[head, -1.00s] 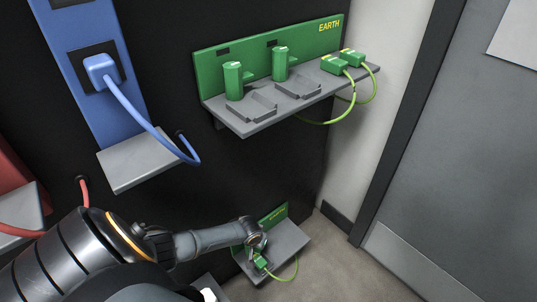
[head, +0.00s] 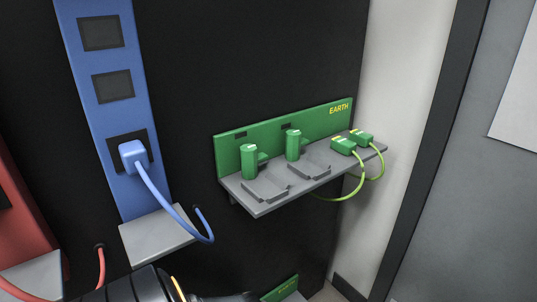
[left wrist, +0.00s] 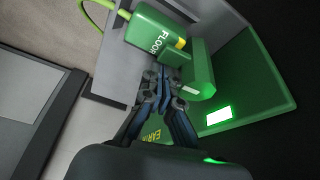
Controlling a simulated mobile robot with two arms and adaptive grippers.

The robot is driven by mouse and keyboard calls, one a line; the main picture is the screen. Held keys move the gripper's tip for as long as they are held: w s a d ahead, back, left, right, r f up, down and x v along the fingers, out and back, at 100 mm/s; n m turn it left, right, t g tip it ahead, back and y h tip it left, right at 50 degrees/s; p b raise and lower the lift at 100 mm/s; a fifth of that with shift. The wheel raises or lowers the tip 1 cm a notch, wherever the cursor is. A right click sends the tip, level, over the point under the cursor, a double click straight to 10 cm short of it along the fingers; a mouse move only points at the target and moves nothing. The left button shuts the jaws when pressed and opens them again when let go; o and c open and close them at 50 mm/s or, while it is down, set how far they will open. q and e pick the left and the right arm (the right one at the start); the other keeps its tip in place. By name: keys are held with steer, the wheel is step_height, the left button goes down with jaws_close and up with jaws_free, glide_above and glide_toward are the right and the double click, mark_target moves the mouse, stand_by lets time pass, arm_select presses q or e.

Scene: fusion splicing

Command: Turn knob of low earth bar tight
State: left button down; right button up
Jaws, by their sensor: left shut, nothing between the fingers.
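In the left wrist view, my left gripper (left wrist: 160,78) is shut, its fingertips close together beside the low earth bar's green knob (left wrist: 201,72). I cannot tell whether the fingertips touch the knob. A green plug (left wrist: 152,32) marked FLOOR, with a yellow-green cable, sits next to the knob. The bar's green back panel (left wrist: 262,75) has a small lit window. In the head view only the top of the low earth bar (head: 280,288) shows at the bottom edge; its knob is hidden there. My right gripper is not in view.
The upper EARTH bar (head: 230,150) has green knobs and two green plugs on a grey shelf. A blue panel (head: 112,60) with a plugged blue cable and a red panel (head: 18,220) stand to the left. A grey door (head: 450,200) is at the right.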

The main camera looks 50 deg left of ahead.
arm_select(q)
steer(key=shift+s+d, duration=0.1)
steer(key=shift+d, duration=0.1)
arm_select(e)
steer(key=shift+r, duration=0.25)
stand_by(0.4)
arm_select(q)
steer(key=shift+d+p, duration=0.4)
steer(key=shift+p, duration=0.1)
steer(key=shift+d, duration=0.3)
steer(key=shift+s+r, duration=0.25)
steer(key=shift+r, duration=0.15)
steer(key=a+v, duration=0.1)
steer(key=v, duration=1)
steer(key=shift+d, duration=0.4)
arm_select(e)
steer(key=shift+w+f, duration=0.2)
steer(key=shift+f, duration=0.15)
arm_select(q)
steer(key=shift+r, duration=0.1)
